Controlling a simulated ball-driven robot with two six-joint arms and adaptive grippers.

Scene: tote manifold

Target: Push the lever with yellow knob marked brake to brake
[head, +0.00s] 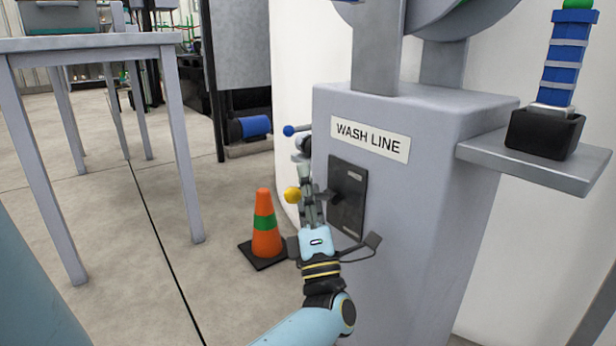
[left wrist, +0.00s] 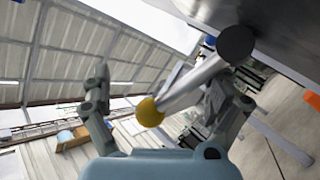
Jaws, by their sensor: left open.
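The yellow knob (head: 292,195) shows just left of my left gripper's fingers, in front of the grey WASH LINE cabinet (head: 410,240). In the left wrist view the knob (left wrist: 150,112) is at the end of a metal rod (left wrist: 190,83) from a round black pivot (left wrist: 237,43), between the two spread fingers and nearer the right one. My left gripper (head: 309,180) is open beside the dark plate (head: 347,190) on the cabinet. I cannot tell whether a finger touches the lever. The brake marking cannot be read. My right gripper is not in view.
A blue-knobbed lever (head: 288,130) sticks out above my left gripper. An orange cone (head: 265,228) stands on the floor to the left. A grey table (head: 95,42) is at the left. A shelf (head: 540,165) juts from the cabinet's right, holding a blue-handled thing (head: 563,65).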

